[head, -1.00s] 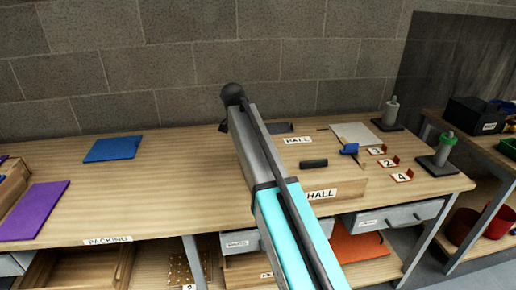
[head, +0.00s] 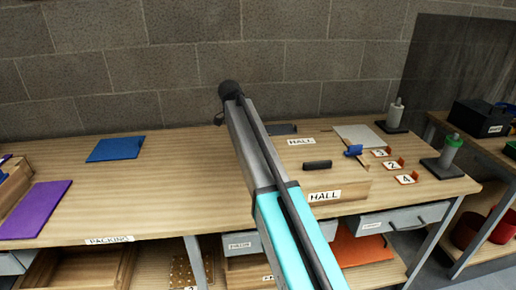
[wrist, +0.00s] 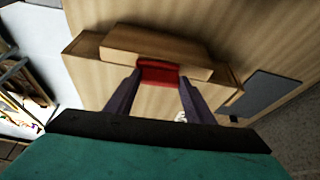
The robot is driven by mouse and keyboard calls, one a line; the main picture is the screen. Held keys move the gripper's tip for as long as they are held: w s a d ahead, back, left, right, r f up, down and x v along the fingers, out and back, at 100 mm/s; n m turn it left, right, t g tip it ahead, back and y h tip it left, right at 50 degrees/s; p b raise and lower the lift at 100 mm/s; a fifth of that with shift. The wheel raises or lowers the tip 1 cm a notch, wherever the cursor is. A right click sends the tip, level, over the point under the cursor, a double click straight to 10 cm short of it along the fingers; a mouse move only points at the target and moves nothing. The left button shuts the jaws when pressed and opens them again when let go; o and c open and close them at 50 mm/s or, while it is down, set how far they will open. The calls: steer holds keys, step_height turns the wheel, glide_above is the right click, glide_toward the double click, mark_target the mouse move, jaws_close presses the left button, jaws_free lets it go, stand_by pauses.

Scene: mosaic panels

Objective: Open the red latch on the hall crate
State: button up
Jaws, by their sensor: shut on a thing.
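The red latch (wrist: 160,74) shows in the wrist view, against a light wooden crate wall. My gripper (wrist: 157,82) has its two dark fingers on either side of the latch and is shut on it. The hall crate (wrist: 150,45) is the wooden body around the latch in the wrist view. In the head view the crate (head: 350,188) carries a HALL label on its front, on the right half of the bench. My arm crosses in front of its left part, and the latch and my gripper are hidden there.
The bench (head: 190,180) also holds a blue panel (head: 115,149), a purple panel (head: 35,209), a black bar (head: 317,165), numbered orange pieces (head: 393,165) and a post with a green top (head: 448,153). Drawers hang below. The bench between the panels and my arm is clear.

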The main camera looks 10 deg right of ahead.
steer(key=o, duration=1.1)
steer(key=shift+c, duration=0.2)
steer(key=b+v, duration=0.2)
steer(key=v, duration=1.1)
steer(key=shift+r+b, duration=0.4)
steer(key=shift+s, duration=0.15)
